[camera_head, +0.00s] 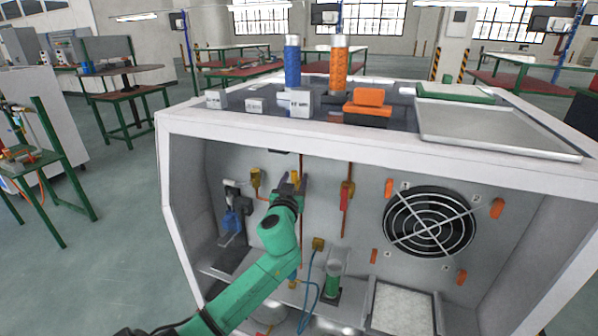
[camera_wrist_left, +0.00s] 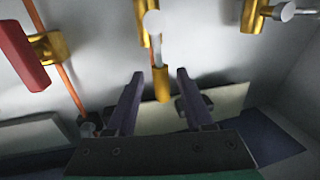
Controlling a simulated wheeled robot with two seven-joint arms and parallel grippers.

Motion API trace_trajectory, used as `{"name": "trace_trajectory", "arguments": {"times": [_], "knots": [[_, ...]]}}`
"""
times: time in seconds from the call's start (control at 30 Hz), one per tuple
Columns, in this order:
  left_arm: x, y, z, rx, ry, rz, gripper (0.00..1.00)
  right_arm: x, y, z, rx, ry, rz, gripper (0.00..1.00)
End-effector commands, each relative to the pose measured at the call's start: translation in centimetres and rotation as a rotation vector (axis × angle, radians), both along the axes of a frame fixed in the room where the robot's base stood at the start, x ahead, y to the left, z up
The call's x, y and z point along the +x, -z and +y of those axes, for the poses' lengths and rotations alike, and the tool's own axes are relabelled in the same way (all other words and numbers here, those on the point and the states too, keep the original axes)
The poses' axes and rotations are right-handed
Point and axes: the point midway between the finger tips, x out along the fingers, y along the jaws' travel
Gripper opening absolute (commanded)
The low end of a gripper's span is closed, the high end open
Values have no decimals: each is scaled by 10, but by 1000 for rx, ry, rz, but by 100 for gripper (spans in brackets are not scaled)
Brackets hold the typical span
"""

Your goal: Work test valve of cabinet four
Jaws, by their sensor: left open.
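The open-fronted white cabinet (camera_head: 182,215) fills the middle of the head view; I see no readable number on it. My left gripper (camera_head: 291,180) is inside it, near the back wall, open and empty. In the wrist view its two dark fingers (camera_wrist_left: 158,92) stand apart. A brass valve (camera_wrist_left: 161,85) with a pale round-ended handle (camera_wrist_left: 155,28) shows between and beyond the fingertips; contact cannot be told. A red-handled valve (camera_head: 346,192) is to the gripper's right in the head view. Another brass valve (camera_head: 256,180) is to its left. Which one is the test valve is not marked.
A round fan grille (camera_head: 429,222) sits at the cabinet's right. A blue hose (camera_head: 312,275) and a green-filled clear cylinder (camera_head: 333,280) stand low near my arm. A dark device with a blue part (camera_head: 232,221) is at the left. Blue (camera_head: 292,62) and orange (camera_head: 338,62) cylinders stand on top.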

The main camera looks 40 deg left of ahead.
Motion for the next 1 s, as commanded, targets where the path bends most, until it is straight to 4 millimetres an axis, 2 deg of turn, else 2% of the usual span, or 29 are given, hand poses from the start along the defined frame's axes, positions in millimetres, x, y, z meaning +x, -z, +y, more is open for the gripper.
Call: {"name": "trace_trajectory", "arguments": {"times": [0.1,0.2,0.47,0.53,0.6,0.63,1.0], "knots": [[20,-1,13,1,-2,-2,52,8,-3,-1,-1,-1,-14,50],[29,0,18,0,0,0,52,9,-3,-2,-3,-2,-15,50],[33,1,19,-1,0,0,52,9,-3,-6,-7,-3,-15,50],[32,1,19,-1,0,0,33,9,-3,-6,-8,-3,-14,50],[32,1,19,-1,0,1,6,8,-3,-7,-9,-3,-13,50],[32,1,19,-1,0,1,0,8,-3,-7,-9,-3,-13,50],[32,1,19,-1,0,2,0,7,-3,-7,-9,-2,-11,50]]}}
